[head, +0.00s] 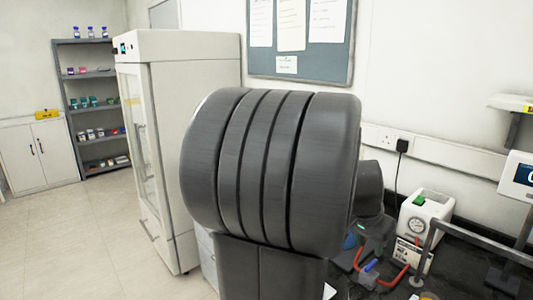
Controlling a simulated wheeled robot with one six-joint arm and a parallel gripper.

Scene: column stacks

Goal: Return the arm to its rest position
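A large dark grey ribbed joint of my arm (272,170) fills the middle of the head view, with a dark link below it. It hides part of the bench and the wall. My gripper is not in view, so its opening and anything it may hold cannot be seen.
A dark bench (455,270) on the right carries a white device with a round dial (425,215) and red and blue items. A display unit (518,180) stands at the right edge. A tall white cabinet (190,130) and shelves (92,100) stand left. The left floor (90,240) is clear.

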